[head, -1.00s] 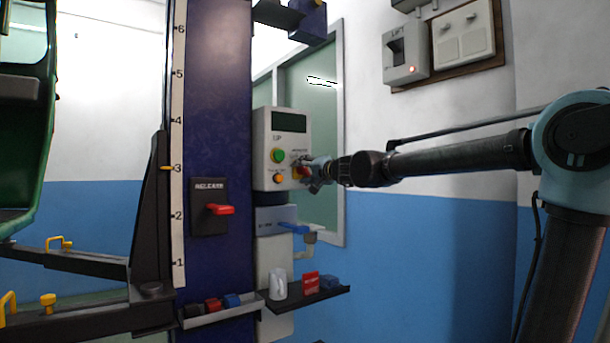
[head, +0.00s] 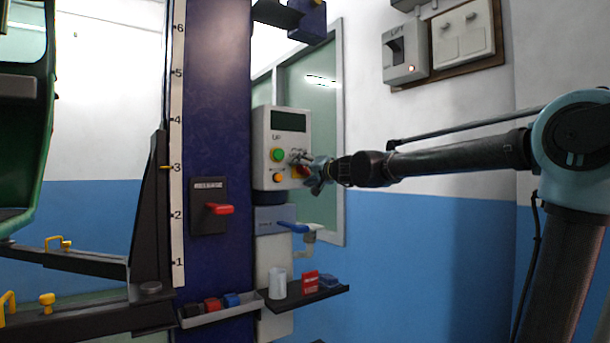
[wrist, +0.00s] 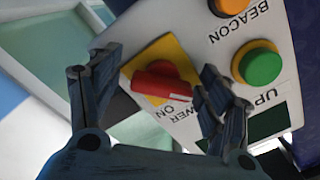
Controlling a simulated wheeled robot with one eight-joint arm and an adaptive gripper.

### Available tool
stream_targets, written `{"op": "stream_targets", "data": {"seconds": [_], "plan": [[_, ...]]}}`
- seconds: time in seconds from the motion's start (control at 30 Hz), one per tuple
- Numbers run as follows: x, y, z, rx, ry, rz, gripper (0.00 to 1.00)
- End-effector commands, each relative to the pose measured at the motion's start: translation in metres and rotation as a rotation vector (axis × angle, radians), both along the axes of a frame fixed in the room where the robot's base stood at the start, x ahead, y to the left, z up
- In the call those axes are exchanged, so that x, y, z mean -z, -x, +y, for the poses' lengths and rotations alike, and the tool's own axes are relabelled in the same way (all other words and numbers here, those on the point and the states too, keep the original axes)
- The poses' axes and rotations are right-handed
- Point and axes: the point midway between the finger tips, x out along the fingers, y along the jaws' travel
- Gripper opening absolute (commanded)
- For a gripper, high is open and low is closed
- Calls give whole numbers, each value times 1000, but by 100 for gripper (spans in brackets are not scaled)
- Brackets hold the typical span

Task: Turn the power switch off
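The red power knob (wrist: 158,84) sits on a yellow square plate of the grey control box, with "POWER" and "ON" lettering beside it in the wrist view. In the head view the knob (head: 304,171) is partly hidden by my gripper (head: 307,171). In the wrist view my gripper (wrist: 160,75) is open, one finger on each side of the knob. A gap shows at the left finger; the right finger is close to the knob's end, and I cannot tell whether it touches.
A green UP button (wrist: 260,66) and an orange BEACON button (wrist: 230,4) are close by. A red release handle (head: 219,209) and a shelf (head: 312,297) with small items are nearby.

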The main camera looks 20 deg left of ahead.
Motion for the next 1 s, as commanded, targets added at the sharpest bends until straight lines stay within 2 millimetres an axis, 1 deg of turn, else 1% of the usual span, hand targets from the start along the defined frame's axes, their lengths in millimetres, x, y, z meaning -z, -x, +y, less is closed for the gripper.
{"op": "stream_targets", "data": {"seconds": [0.27,0.37,0.47,1.0], "plan": [[-1,1,0,-1,-1,1,72],[-1,4,-4,-1,-1,1,72],[-1,11,-12,-1,-1,1,72],[1,59,-70,-2,0,2,72]]}}
